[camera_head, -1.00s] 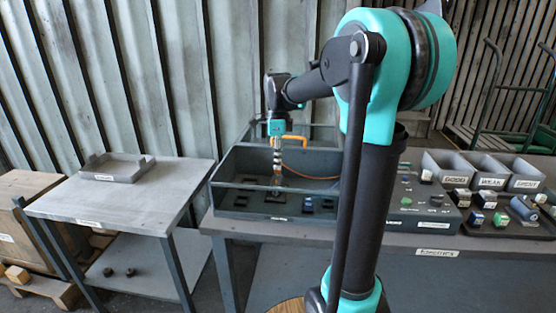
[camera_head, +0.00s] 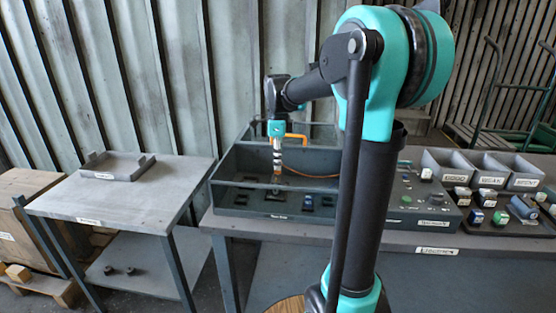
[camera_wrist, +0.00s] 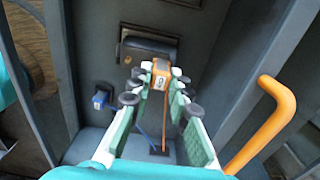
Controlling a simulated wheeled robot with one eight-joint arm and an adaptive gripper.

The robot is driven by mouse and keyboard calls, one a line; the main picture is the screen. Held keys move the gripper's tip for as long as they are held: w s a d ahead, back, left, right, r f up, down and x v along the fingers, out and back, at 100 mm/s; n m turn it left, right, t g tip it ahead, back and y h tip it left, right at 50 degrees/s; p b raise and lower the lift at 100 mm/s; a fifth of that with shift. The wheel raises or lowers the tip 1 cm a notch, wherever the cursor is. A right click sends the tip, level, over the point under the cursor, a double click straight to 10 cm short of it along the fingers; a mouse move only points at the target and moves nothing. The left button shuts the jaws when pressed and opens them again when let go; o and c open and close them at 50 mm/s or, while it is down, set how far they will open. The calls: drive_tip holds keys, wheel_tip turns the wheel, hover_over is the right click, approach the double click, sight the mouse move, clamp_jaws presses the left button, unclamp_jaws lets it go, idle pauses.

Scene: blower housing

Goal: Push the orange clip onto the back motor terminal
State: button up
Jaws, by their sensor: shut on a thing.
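In the wrist view my gripper (camera_wrist: 163,84) is shut on the orange clip (camera_wrist: 160,72), a small block with a pale marked face, held between the fingertips. The dark motor (camera_wrist: 148,47) lies just beyond the clip inside the housing. The clip overlaps its near edge in the picture; I cannot tell whether they touch. The back motor terminal cannot be made out. In the head view my gripper (camera_head: 277,170) points down over the blower housing (camera_head: 230,171), above its floor. The clip is too small to tell there.
A blue clip (camera_wrist: 100,98) sits left of my fingers on the housing wall or floor. An orange bent handle (camera_wrist: 275,120) stands close on the right. Housing walls surround the gripper. An orange cable (camera_head: 305,174) runs right. The left table holds a grey tray (camera_head: 117,166).

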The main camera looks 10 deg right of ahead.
drive_tip(key=shift+f, duration=0.3)
drive_tip(key=o, duration=1)
drive_tip(key=shift+c, duration=0.2)
wheel_tip(320, 180, up, 12)
